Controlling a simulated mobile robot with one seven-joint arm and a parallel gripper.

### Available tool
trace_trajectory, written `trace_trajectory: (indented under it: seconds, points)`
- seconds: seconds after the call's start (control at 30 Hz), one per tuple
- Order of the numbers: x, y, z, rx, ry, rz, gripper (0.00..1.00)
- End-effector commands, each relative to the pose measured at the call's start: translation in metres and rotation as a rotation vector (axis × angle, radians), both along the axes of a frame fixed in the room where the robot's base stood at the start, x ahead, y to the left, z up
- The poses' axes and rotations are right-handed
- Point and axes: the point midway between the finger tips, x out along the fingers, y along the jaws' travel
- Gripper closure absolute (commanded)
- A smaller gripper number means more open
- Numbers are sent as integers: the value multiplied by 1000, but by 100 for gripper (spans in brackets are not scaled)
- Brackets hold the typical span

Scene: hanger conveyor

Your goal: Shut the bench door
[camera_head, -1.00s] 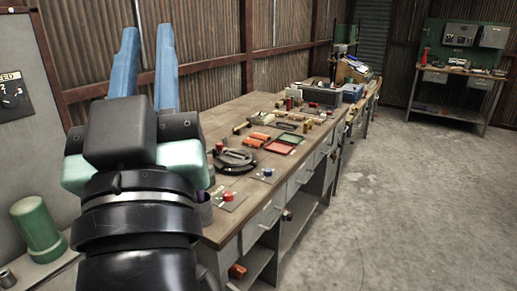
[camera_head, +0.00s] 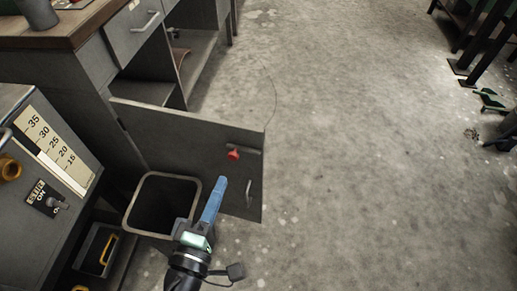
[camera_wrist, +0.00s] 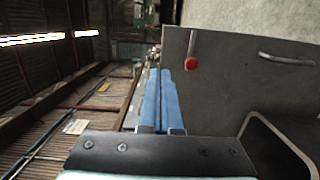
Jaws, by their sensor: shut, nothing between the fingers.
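The bench door (camera_head: 190,150) is a grey panel that stands open, swung out from the front of the bench (camera_head: 88,62) over the floor. It has a red knob (camera_head: 233,154) and a metal handle (camera_head: 249,192) near its free end. My gripper (camera_head: 222,181) is shut and empty, with blue fingers in front of the door's lower part in the head view. In the wrist view the fingers (camera_wrist: 165,72) point forward just left of the door panel (camera_wrist: 240,85), near the red knob (camera_wrist: 191,63). I cannot tell whether they touch the door.
An open-topped bin (camera_head: 131,219) stands between my gripper and a grey machine (camera_head: 28,222) with a scale, at the left. A dark crate with a yellow handle (camera_head: 108,250) sits low beside it.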

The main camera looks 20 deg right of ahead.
Motion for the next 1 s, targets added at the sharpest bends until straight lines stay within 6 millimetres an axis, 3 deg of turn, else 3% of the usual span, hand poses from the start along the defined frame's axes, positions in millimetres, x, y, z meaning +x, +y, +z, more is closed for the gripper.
trace_trajectory:
  seconds: [0.17, 0.7, 1.0]
  points:
    - [4, -5, -5, -23, 10, -2, 100]
    - [83, -75, -5, -20, 7, -3, 100]
    - [103, -91, -5, -19, 9, -1, 100]
